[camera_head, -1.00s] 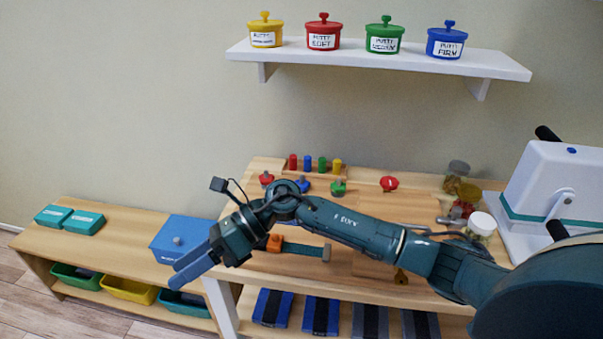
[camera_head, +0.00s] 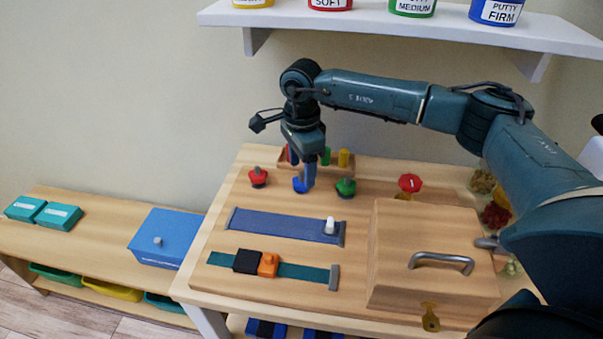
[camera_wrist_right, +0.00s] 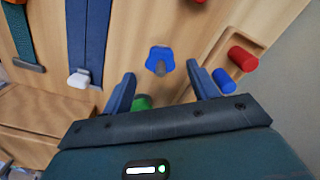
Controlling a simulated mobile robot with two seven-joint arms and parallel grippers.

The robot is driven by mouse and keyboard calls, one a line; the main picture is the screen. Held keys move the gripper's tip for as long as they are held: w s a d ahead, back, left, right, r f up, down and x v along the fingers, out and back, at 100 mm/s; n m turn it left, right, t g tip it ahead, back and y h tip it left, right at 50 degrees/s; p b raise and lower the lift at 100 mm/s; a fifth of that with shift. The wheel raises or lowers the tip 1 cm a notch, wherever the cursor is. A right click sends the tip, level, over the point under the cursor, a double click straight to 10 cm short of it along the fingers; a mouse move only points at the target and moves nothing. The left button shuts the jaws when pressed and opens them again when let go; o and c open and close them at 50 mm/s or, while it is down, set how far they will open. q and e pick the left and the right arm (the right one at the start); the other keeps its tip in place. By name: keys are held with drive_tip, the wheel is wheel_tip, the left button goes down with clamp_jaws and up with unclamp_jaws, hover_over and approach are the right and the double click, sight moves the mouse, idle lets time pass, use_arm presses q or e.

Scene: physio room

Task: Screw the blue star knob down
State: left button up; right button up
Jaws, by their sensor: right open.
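The blue star knob (camera_head: 299,186) is on the wooden board, between a red knob (camera_head: 258,178) and a green knob (camera_head: 346,187). My right gripper (camera_head: 304,170) points down over it and partly hides it in the head view. In the right wrist view the blue star knob (camera_wrist_right: 160,60) shows ahead, between the lines of the two open fingers (camera_wrist_right: 162,82). The fingers look apart from it, and nothing is held. How far the knob is screwed down cannot be told. My left gripper is not in view.
Coloured pegs (camera_head: 343,157) stand just behind the knobs. Another red knob (camera_head: 409,183) is to the right. In front are a blue strap (camera_head: 280,226), a teal strap (camera_head: 303,272) and a wooden box with a handle (camera_head: 430,230). A shelf (camera_head: 400,28) hangs above.

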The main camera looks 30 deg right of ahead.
sight(301, 181)
drive_tip(key=shift+f, duration=1.7)
drive_tip(key=c, duration=1)
